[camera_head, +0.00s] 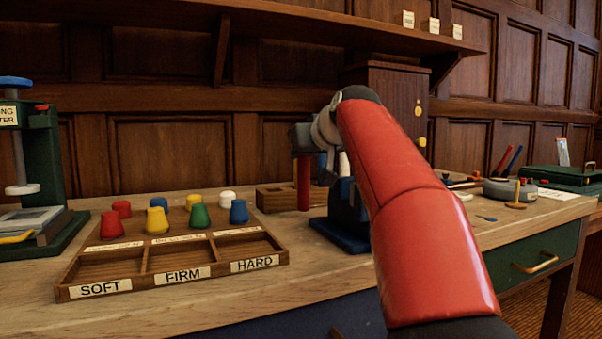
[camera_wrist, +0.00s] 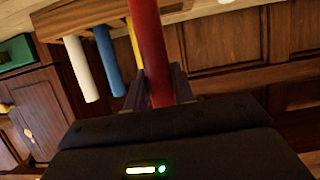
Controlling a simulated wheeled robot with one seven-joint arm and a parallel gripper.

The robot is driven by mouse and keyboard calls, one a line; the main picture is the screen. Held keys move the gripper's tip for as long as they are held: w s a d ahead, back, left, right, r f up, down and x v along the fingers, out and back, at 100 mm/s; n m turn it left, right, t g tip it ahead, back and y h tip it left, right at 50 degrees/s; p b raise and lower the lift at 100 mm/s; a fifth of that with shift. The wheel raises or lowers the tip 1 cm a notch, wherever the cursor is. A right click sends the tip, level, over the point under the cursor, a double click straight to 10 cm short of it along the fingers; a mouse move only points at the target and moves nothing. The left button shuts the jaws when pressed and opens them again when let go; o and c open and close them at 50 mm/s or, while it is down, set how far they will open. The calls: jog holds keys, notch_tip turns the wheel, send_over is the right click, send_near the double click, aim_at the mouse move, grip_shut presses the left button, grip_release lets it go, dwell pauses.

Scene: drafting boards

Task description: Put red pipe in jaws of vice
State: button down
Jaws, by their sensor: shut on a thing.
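The red pipe (camera_head: 303,184) stands upright under my gripper (camera_head: 306,142), which is shut on its upper part. In the wrist view the red pipe (camera_wrist: 150,50) runs between both fingers of my gripper (camera_wrist: 158,88) and out of the top of the picture. In the head view its lower end is near a wooden block (camera_head: 272,198); I cannot tell whether it touches it. The blue vice (camera_head: 342,230) stands on the bench just right of the pipe, partly behind my red arm. Its jaws cannot be made out clearly.
White (camera_wrist: 83,68), blue (camera_wrist: 108,60) and yellow (camera_wrist: 134,42) pipes stand in a wooden rack (camera_wrist: 75,20) beside the red one. A sorting tray (camera_head: 177,293) with coloured plugs is at front left. A green press (camera_head: 48,160) stands far left.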

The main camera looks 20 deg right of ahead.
jog(key=shift+f+b, duration=0.55)
jog(key=shift+f, duration=0.6)
jog(key=c, duration=1.2)
grip_release()
jog(key=shift+r, duration=0.1)
jog(key=shift+o, duration=0.2)
